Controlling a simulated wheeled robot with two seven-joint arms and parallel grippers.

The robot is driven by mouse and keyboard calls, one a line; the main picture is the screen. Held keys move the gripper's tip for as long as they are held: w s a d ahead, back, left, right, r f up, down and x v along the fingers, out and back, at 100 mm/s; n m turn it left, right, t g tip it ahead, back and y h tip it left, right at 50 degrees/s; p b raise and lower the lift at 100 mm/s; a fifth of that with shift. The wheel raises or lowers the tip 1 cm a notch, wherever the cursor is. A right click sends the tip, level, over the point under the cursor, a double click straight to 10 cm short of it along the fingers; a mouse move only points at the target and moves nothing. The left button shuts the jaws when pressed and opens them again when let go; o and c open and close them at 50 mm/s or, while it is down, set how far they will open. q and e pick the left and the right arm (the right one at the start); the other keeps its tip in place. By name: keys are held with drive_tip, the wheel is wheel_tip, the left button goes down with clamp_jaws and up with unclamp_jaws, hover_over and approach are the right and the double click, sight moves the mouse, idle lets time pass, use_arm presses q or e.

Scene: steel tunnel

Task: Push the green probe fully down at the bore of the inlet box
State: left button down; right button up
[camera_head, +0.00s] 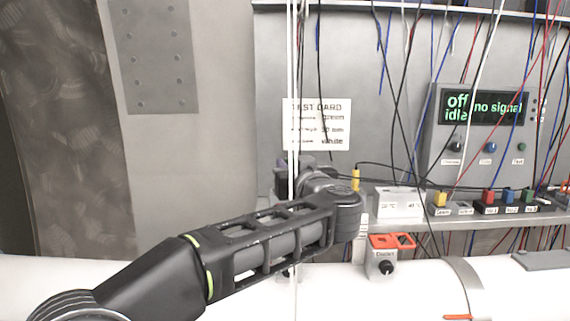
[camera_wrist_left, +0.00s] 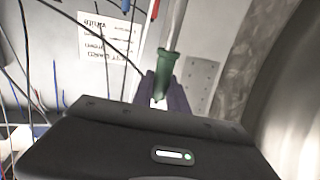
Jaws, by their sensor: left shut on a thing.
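My left gripper (camera_head: 290,178) is in the middle of the head view, in front of the grey wall panel. In the left wrist view its dark fingers (camera_wrist_left: 163,92) are shut on the green probe (camera_wrist_left: 169,64), with a pale cable rising from the probe's top. In the head view the gripper and wrist hide the probe. A grey box with an orange top (camera_head: 386,262) and a black knob sits on the white pipe, right of my left forearm. I cannot read its label surely, and no bore is clearly visible. My right gripper is not in view.
A test card (camera_head: 316,124) hangs behind my gripper. A yellow probe (camera_head: 355,180) stands right of it. A shelf (camera_head: 450,223) holds a white box (camera_head: 399,203) and coloured probes. A display unit (camera_head: 487,108) reads "off idle" and "no signal". Loose cables hang at the right.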

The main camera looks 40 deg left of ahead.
use_arm(q)
drive_tip(key=shift+s+r+p, duration=0.15)
drive_tip(key=shift+p, duration=0.25)
drive_tip(key=shift+f+b, duration=1.7)
drive_tip(key=shift+f, duration=1.3)
drive_tip(key=shift+p, duration=1.1)
drive_tip(key=shift+f+b, duration=2.2)
drive_tip(key=shift+f, duration=1.55)
drive_tip(key=c, duration=1.2)
unclamp_jaws()
drive_tip(key=shift+c, duration=0.2)
